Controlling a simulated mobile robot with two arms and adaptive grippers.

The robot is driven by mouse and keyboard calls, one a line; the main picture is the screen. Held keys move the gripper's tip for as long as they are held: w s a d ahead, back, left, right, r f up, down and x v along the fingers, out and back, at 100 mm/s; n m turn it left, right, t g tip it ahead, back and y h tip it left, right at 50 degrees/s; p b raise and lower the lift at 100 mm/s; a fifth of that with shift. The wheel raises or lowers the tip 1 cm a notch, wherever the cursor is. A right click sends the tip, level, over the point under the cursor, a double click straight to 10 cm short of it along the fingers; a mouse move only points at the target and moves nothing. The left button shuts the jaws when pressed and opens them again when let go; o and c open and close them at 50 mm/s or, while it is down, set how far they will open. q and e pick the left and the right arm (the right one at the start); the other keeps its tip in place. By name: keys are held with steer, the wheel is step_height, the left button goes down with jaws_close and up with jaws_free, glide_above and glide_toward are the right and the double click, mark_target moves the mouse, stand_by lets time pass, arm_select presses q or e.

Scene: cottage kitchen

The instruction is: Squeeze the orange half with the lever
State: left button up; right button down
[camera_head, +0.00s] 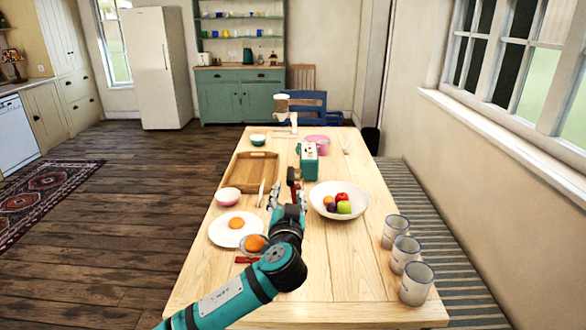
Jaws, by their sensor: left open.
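An orange half (254,243) sits low on the table beside my left forearm, in what looks like a small metal holder; a red piece (246,260) shows just below it. Another orange half (235,223) lies on a white plate (218,236) to the left. My left gripper (286,197) is open over the middle of the table, beyond the first orange half. A dark upright part with red on it (293,178) shows at the fingers; I cannot tell whether it is the lever or whether they touch it. My arm hides part of the area below. My right gripper is out of view.
A fruit bowl (325,210) stands right of the gripper, with several enamel mugs (405,253) at the right edge.

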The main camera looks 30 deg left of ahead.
mark_target(291, 171)
arm_select(q)
steer(key=p+x, duration=0.2)
steer(key=x, duration=1)
steer(key=shift+d+p, duration=0.15)
steer(key=shift+p, duration=0.25)
steer(key=shift+w+a+f, duration=0.1)
steer(key=shift+w+a, duration=0.15)
steer(key=shift+w, duration=0.4)
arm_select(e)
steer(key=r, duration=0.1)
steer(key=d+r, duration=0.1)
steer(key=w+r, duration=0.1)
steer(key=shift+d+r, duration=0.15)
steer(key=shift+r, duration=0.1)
arm_select(q)
steer(key=shift+c, duration=0.3)
jaws_close()
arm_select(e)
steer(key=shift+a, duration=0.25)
